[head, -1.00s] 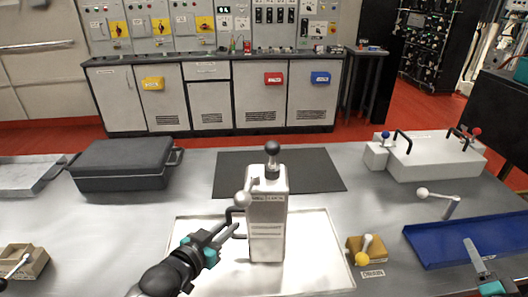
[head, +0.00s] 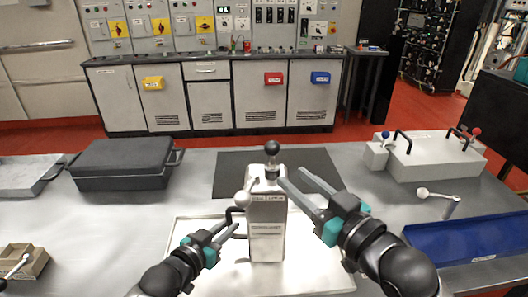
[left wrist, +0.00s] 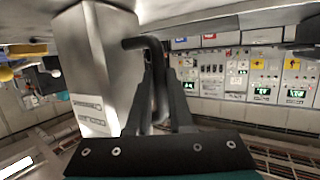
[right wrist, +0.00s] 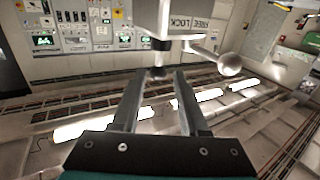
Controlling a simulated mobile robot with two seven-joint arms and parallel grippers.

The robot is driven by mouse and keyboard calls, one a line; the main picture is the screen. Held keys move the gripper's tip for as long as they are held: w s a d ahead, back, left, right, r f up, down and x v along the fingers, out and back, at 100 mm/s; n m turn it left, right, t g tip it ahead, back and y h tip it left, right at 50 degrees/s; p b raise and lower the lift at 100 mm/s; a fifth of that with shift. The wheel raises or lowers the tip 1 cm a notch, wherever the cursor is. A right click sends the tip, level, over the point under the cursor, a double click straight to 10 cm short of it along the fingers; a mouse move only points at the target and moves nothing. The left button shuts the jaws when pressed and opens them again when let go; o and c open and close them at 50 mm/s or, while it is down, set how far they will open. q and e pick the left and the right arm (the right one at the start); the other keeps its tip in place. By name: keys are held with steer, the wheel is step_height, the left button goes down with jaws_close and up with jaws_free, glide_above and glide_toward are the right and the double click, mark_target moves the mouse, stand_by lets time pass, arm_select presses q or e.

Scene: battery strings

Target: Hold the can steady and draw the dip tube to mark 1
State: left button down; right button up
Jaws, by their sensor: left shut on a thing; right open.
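The can (head: 267,235), a tall pale box with printed labels, stands upright in a shallow tray (head: 200,278). A black ball knob (head: 272,148) tops the short dip tube stem; no mark is readable. My left gripper (head: 238,228) is shut on the can's dark side handle (left wrist: 158,75). My right gripper (head: 291,176) is open, fingers pointing at the can's top, just right of and below the knob. In the upside-down right wrist view the knob (right wrist: 158,73) shows between and beyond the fingertips, not gripped. A lever with a pale ball (right wrist: 229,64) sits beside a FREE/LOCK label (right wrist: 190,22).
A dark mat (head: 320,172) lies behind the can. A black case (head: 122,165) stands at the left, a pale box with handles (head: 435,158) at the right back. A blue tray (head: 465,240) lies at the right, partly behind my right arm.

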mark_target(272, 154)
steer(key=x, duration=1.1)
steer(key=shift+w+a, duration=0.1)
steer(key=shift+w, duration=0.2)
jaws_close()
stand_by(1.0)
